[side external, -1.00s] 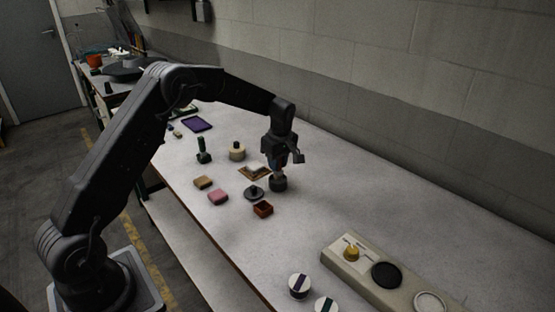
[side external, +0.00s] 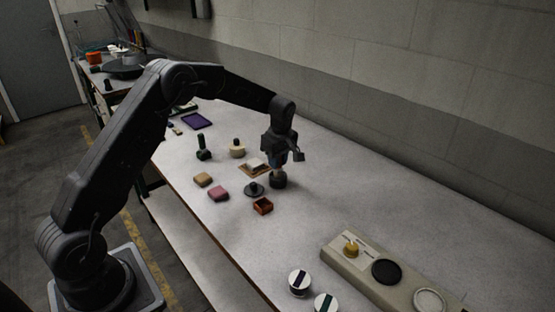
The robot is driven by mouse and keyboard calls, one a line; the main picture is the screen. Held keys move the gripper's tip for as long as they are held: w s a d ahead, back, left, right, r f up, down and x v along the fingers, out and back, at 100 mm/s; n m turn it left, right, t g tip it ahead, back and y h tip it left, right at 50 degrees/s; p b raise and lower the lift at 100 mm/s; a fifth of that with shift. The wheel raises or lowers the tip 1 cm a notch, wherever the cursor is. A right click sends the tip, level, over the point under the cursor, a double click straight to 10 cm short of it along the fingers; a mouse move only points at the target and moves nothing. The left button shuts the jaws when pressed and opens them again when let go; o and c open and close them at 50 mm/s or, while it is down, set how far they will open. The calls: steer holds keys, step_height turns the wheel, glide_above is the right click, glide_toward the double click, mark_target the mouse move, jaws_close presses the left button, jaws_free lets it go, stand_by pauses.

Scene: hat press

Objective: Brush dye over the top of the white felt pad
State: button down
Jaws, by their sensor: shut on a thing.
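The white felt pad (side external: 256,162) lies on a small brown board in the middle of the bench. My gripper (side external: 279,164) is just right of the pad, pointing down. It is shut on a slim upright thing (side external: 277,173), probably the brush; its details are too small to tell. The lower end of this thing meets a dark round pot (side external: 278,182). I cannot tell whether it is inside the pot or only above it. Any dye is not visible.
Near the pad are a grey lidded disc (side external: 254,190), a red-brown open box (side external: 263,206), pink (side external: 218,194) and tan (side external: 203,180) blocks, a dark green-handled tool (side external: 203,148) and a cream knobbed pot (side external: 237,149). A control panel (side external: 386,272) is front right.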

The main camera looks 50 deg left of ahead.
steer(key=shift+f, duration=0.5)
stand_by(1.0)
steer(key=shift+r, duration=0.15)
steer(key=shift+r, duration=3.45)
